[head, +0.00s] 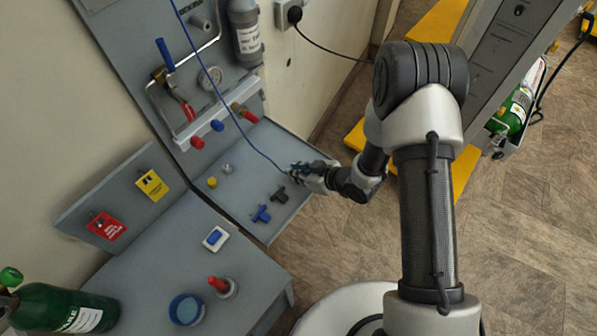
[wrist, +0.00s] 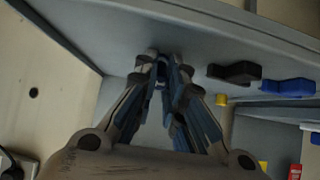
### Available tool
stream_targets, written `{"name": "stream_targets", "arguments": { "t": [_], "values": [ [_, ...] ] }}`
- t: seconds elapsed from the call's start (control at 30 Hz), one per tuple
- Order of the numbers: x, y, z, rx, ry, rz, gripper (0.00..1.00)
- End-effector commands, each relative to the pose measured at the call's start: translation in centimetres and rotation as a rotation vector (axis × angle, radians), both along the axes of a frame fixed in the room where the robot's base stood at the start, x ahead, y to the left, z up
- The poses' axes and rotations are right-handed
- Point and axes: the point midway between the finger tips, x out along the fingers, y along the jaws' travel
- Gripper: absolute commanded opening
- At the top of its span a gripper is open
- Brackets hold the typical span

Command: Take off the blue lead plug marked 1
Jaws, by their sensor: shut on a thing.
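A thin blue lead (head: 247,137) runs down from the top of the grey panel to my gripper (head: 297,171), over the right part of the grey shelf (head: 258,230). My gripper is shut on the lead's end, where the plug is mostly hidden by the fingers. In the wrist view my gripper (wrist: 163,66) has its fingertips close together, with a small dark blue piece between them. The mark 1 cannot be read.
A blue fitting (head: 261,214) and a black fitting (head: 279,195) lie on the shelf near my gripper. A yellow cap (head: 212,182) is further left. The upright panel (head: 120,45) carries valves and a gauge. Floor (head: 340,245) is open to the right.

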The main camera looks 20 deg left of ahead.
Motion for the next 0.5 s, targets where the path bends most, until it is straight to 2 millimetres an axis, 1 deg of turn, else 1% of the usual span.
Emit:
{"name": "stream_targets", "arguments": {
  "t": [0.03, 0.5],
  "values": [
    [-0.1, -0.1, -0.5, -0.006, 0.005, -0.001, 0.00],
    [-0.3, -0.2, -1.7, -0.012, 0.011, -0.001, 0.00]
  ]
}}
